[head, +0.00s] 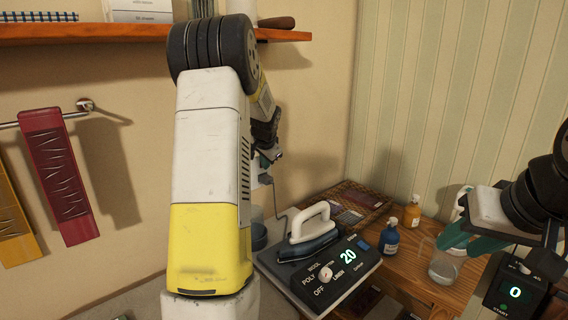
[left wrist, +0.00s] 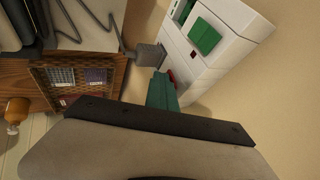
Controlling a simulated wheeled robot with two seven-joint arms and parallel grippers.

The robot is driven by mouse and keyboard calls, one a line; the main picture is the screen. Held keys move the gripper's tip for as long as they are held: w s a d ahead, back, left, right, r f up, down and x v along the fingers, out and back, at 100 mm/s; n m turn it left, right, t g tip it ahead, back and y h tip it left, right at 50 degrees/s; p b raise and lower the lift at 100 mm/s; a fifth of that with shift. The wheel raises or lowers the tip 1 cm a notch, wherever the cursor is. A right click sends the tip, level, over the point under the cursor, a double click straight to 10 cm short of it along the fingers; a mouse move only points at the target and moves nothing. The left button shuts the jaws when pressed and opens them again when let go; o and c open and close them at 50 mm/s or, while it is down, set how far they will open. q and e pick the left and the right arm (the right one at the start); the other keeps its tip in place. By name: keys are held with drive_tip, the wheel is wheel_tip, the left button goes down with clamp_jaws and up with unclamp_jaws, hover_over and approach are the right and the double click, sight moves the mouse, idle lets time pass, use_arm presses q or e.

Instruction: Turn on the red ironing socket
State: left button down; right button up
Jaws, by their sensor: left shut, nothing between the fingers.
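A white socket panel (left wrist: 215,45) fills the upper right of the left wrist view. It carries a large green switch (left wrist: 205,38) and a small red switch (left wrist: 171,76), partly hidden by my fingertips. My left gripper (left wrist: 162,90) is shut and empty, its green fingertips at the red switch; I cannot tell whether they touch it. In the head view my left gripper (head: 268,156) is at the wall, mostly behind my arm, which hides most of the panel. A grey plug (left wrist: 149,55) sits at the panel's side. My right gripper (head: 468,240) looks open, at the right.
Blue (head: 389,237) and orange (head: 412,212) bottles and a clear jar (head: 446,265) stand on the wooden table. A wooden shelf (head: 90,32) runs above; red tie-like cloth (head: 57,165) hangs left.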

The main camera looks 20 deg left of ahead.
use_arm(q)
drive_tip(key=shift+r, duration=0.9)
